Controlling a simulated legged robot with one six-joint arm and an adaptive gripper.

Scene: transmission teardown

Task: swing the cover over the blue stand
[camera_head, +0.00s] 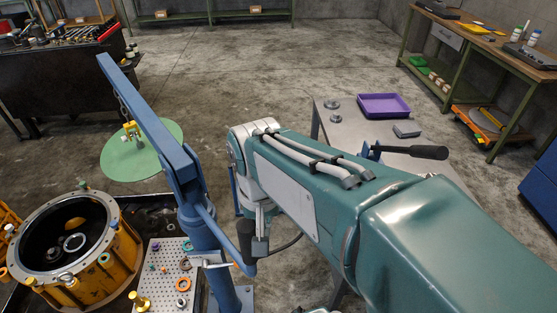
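A blue push bar (222,236) with a black upright grip (246,238) reaches right from the post. My gripper (259,243) is at the end of my arm, beside this grip; its fingers are small and mostly hidden. Contact cannot be told. Narrow blue uprights (234,190) behind my wrist may be the blue stand; most is hidden.
An open yellow housing (112,274) sits at lower left, next to a perforated board (157,262) with small parts. A grey table (345,128) with a purple tray (384,105) is behind my arm. Workbenches stand at far left and right. The middle floor is clear.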

